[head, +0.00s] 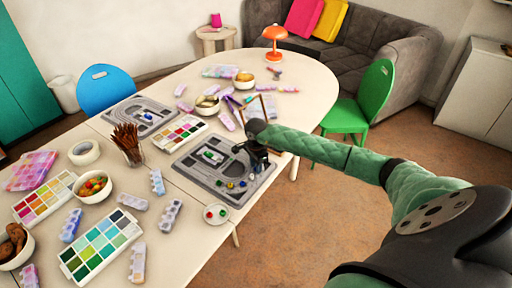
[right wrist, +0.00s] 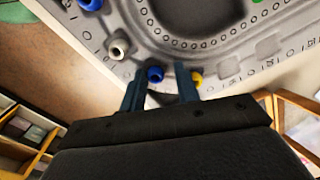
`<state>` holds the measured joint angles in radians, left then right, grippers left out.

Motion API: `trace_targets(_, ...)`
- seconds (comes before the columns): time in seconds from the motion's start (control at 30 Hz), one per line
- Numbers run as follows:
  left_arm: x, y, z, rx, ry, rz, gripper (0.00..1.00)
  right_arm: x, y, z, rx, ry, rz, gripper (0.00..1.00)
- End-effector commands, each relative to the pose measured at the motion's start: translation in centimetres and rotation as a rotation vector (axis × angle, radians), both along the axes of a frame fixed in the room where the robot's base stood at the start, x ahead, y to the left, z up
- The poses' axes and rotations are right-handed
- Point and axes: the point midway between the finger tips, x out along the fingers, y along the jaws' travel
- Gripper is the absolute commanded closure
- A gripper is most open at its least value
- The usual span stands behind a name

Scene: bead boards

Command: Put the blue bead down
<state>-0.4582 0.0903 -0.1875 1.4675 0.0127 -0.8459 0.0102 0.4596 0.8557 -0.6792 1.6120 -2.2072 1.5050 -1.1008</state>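The near grey bead board (head: 207,180) lies on the table with a few small beads near its front edge. My right gripper (head: 250,157) is over the right part of this board. In the right wrist view its two fingers (right wrist: 160,88) are apart. A blue bead (right wrist: 155,74) shows between the fingertips, with gaps visible on both sides. I cannot tell whether it rests on the board. A yellow bead (right wrist: 196,76) is just beside the right finger. A pale grey bead (right wrist: 118,47) and another blue bead (right wrist: 90,4) are further left. My left gripper is out of view.
A saucer (head: 216,222) with a red and a green bead stands in front of the board. A second board (head: 120,115) lies behind it. A cup of brown sticks (head: 128,140), paint palettes (head: 100,246) and bowls crowd the left.

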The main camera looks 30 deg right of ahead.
Motion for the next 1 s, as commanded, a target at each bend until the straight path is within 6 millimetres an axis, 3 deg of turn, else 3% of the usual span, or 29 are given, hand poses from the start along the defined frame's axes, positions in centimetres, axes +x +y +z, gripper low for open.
trace_targets(0.03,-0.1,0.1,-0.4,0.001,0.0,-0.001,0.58,-0.7,0.1,-1.0,-0.002,0.019,0.003,0.59)
trace_targets(0.27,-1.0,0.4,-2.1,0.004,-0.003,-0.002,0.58,-0.7,0.1,-0.3,-0.002,0.017,0.002,0.59)
trace_targets(0.47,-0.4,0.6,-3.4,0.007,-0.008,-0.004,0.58,-0.5,0.0,0.5,-0.003,0.011,0.002,0.59)
trace_targets(0.7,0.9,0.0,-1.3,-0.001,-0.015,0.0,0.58,-0.3,0.0,2.1,-0.002,0.005,0.001,0.59)
trace_targets(0.87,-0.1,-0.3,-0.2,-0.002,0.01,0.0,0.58,-0.2,0.0,3.3,-0.003,0.004,0.002,0.59)
trace_targets(1.0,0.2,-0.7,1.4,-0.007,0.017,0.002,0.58,-0.2,0.0,4.8,-0.002,0.002,0.002,0.59)
